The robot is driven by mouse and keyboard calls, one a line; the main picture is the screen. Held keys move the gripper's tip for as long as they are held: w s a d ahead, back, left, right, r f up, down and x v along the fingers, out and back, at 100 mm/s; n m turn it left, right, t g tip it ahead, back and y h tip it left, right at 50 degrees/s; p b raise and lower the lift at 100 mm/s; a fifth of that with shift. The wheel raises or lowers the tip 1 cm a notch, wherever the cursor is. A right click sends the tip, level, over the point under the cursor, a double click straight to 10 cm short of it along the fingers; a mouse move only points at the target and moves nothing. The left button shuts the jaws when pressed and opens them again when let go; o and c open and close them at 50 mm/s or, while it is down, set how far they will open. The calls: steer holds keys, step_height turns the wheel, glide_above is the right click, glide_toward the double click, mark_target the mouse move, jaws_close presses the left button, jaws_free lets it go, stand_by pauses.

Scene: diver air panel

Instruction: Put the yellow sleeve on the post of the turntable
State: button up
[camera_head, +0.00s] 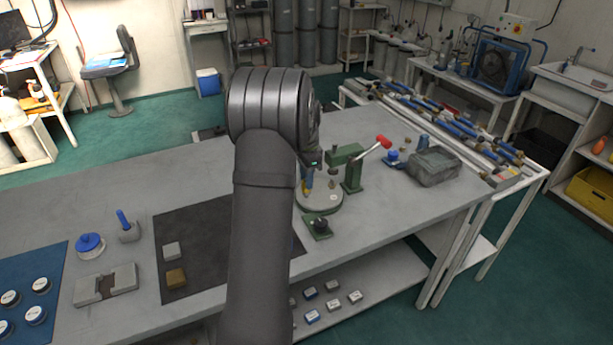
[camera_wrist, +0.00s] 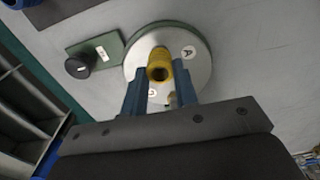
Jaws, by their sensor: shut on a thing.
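My gripper (camera_wrist: 159,78) is shut on the yellow sleeve (camera_wrist: 160,63), with a blue finger on each side of it. The wrist view looks into the sleeve's open end. The sleeve is over the turntable (camera_wrist: 202,62), a pale round disc with a green rim and letter labels. In the head view the turntable (camera_head: 322,204) stands right of my arm, and the sleeve (camera_head: 306,187) is a small yellow patch above its left part. A small brassy piece (camera_wrist: 171,100) shows beside the right finger. I cannot tell whether the sleeve touches the post; the post is not clearly visible.
A green block with a black knob (camera_head: 319,226) sits close in front of the turntable. A green lever press with a red handle (camera_head: 383,141) stands behind it at right. A grey stone-like block (camera_head: 434,167) lies further right. My arm hides part of the dark mat (camera_head: 205,225).

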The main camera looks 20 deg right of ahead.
steer(key=shift+f, duration=0.4)
stand_by(0.5)
steer(key=o, duration=1.4)
step_height(320, 180, up, 8)
steer(key=shift+f, duration=0.2)
stand_by(0.5)
steer(key=shift+f, duration=3.7)
